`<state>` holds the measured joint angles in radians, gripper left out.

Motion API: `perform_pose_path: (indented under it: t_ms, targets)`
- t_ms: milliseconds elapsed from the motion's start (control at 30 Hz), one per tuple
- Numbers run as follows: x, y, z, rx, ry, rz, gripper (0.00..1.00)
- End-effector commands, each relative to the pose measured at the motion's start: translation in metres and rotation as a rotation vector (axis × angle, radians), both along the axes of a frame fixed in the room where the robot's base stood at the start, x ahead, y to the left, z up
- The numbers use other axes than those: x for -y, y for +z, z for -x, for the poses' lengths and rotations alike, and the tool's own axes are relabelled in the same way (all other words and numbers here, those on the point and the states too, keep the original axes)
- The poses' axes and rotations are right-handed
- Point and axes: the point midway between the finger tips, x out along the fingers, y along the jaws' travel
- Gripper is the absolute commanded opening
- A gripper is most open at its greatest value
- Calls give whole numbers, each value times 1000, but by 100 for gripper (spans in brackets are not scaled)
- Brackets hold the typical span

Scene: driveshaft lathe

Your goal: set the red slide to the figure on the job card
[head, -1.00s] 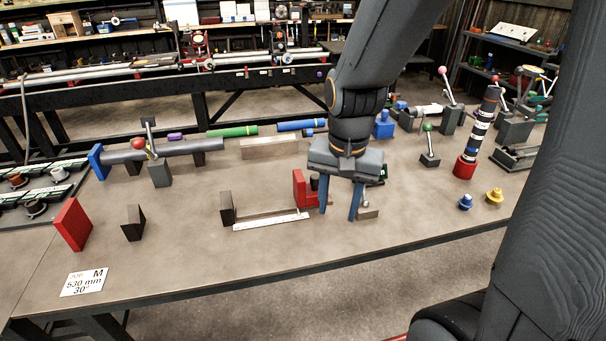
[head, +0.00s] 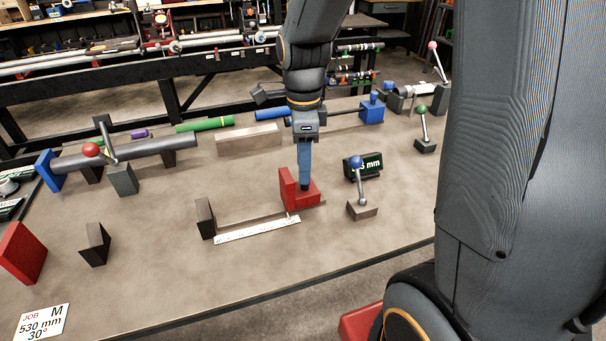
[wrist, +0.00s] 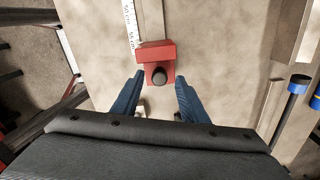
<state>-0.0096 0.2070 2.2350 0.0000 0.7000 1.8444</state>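The red slide (head: 286,192) is an upright block with a low foot at the right end of the white ruler (head: 255,230). In the wrist view the slide (wrist: 155,52) has a dark round knob (wrist: 160,76). My gripper (head: 305,186) points down over the slide's foot. In the wrist view its blue fingers (wrist: 160,80) are apart, with the knob between their tips; contact is not visible. The job card (head: 42,324) at front left reads JOB, M, 530 mm, 30°. A dark readout (head: 371,168) shows a figure in mm, partly hidden by a blue-balled lever (head: 360,185).
A dark stop block (head: 205,218) stands at the ruler's left end. A shaft (head: 130,155) on supports and a red-balled lever (head: 122,178) are at left. A green-balled lever (head: 424,130) stands right. The bench front is mostly clear.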

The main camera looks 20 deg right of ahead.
Motion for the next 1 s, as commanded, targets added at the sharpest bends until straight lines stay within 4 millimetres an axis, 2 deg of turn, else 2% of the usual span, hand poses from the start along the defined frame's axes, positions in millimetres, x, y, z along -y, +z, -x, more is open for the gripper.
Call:
perform_pose_path:
  t_ms: [100,300,633,667,900,1000]
  targets:
    - [0,-19,2,-4,1,0,40]
    - [0,-37,1,-2,1,-1,40]
    - [0,-40,1,1,1,0,40]
    - [0,-40,1,1,2,0,38]
    - [0,-40,1,0,2,0,0]
    - [0,-40,1,0,2,0,0]
